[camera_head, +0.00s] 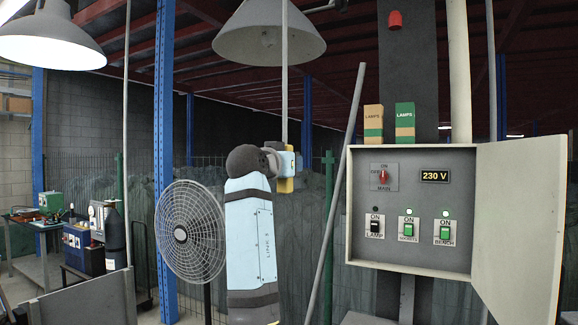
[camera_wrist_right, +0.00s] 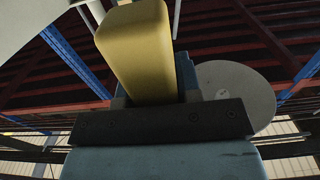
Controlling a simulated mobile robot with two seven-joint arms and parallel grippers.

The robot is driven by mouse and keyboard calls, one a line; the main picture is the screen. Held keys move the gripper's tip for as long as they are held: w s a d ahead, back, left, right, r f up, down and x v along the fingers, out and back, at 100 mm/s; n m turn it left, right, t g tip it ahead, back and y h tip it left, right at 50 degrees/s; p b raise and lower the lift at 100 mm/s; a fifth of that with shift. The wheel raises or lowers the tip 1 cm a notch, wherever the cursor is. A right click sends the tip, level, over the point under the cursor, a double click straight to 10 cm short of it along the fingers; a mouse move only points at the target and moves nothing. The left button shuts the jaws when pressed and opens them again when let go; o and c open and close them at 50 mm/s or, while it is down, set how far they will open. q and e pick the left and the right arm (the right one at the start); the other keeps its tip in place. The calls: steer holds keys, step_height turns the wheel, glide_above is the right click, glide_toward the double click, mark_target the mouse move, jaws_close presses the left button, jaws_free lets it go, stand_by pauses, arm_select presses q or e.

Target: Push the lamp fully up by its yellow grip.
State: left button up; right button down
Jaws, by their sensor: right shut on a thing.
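The lamp (camera_head: 270,38) has a wide grey shade, unlit, hanging at the top middle of the head view on a thin upright rod. The yellow grip (camera_head: 285,186) is on this rod, well below the shade. My right gripper (camera_head: 287,165) is shut on the yellow grip, and its body hides part of it. In the right wrist view, the yellow grip (camera_wrist_right: 135,50) rises from between the jaws. My left gripper is in neither view.
An open grey switch box (camera_head: 410,262) with a 230 V display stands at the right, its door swung out. A caged fan (camera_head: 190,232) stands left of my arm. A slanted pole (camera_head: 340,170) leans between arm and box. A lit lamp (camera_head: 50,42) hangs upper left.

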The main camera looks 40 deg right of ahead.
steer(key=c, duration=0.8)
jaws_free()
steer(key=shift+r, duration=0.35)
steer(key=shift+f, duration=0.1)
steer(key=shift+s+a+f+b, duration=0.15)
steer(key=shift+s+a+b, duration=0.15)
steer(key=shift+a, duration=0.25)
steer(key=b+v, duration=0.3)
steer(key=v, duration=0.9)
steer(key=shift+a, duration=0.35)
steer(key=shift+s, duration=0.15)
